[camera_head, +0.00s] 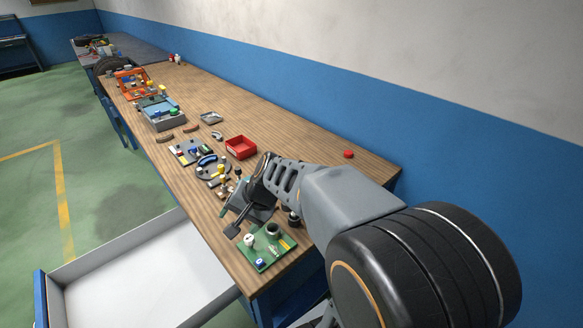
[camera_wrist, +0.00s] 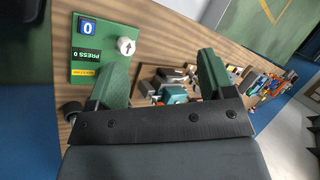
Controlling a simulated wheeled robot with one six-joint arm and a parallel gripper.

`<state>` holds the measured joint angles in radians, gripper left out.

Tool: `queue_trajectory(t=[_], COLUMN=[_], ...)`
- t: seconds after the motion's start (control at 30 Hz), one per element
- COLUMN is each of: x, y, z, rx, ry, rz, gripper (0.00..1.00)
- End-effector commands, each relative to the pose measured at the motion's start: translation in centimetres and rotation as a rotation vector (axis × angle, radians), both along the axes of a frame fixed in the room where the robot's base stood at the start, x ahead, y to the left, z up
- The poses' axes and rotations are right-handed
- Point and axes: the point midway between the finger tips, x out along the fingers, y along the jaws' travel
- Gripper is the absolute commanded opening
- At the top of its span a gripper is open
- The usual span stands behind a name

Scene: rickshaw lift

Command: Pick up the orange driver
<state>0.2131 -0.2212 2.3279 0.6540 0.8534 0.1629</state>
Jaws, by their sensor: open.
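I cannot make out an orange driver for certain in either view. My gripper (camera_head: 247,207) hangs over the near part of the wooden workbench (camera_head: 260,115) in the head view, beside a green board (camera_head: 267,247). In the wrist view my gripper (camera_wrist: 160,75) has its two green-grey fingers spread wide, with nothing seen held between them. Small brown and teal parts (camera_wrist: 174,94) lie beyond and partly behind the fingers. My gripper and arm hide part of the bench around them.
A red bin (camera_head: 241,147), a grey-blue tray (camera_head: 163,117) and an orange crate (camera_head: 131,83) stand farther along the bench. A red button (camera_head: 348,154) sits near the wall side. An open white drawer (camera_head: 140,280) juts out at the front. The bench's wall side is mostly clear.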

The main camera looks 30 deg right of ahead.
Motion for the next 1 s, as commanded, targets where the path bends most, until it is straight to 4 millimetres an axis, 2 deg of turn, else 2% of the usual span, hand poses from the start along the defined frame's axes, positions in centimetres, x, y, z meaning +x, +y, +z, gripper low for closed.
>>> queue_trajectory(t=[0.03, 0.13, 0.2, 0.27, 0.3, 0.4, 0.5, 0.6, 0.7, 0.8, 1.0], x=[2.6, 7.4, 10.4, 12.4, 13.5, 15.3, 16.0, 16.0, 15.7, 15.6, 15.5], y=[-1.3, -4.5, -7.7, -10.9, -13.1, -18.7, -23.4, -27.1, -29.4, -30.6, -31.0], z=[0.6, 1.0, 0.8, 0.5, 0.1, -1.1, -2.5, -3.7, -4.7, -5.9, -9.7], rx=[0.133, 0.401, 0.577, 0.721, 0.810, 1.011, 1.176, 1.297, 1.376, 1.420, 1.437], ry=[0.027, 0.055, 0.064, 0.069, 0.067, 0.055, 0.037, 0.014, -0.003, -0.012, -0.013], rz=[-0.168, -0.498, -0.723, -0.905, -1.019, -1.274, -1.474, -1.619, -1.711, -1.760, -1.779], gripper=[0.75, 0.75, 0.75, 0.75, 0.75, 0.75, 0.75, 0.75, 0.75, 0.75, 0.75])
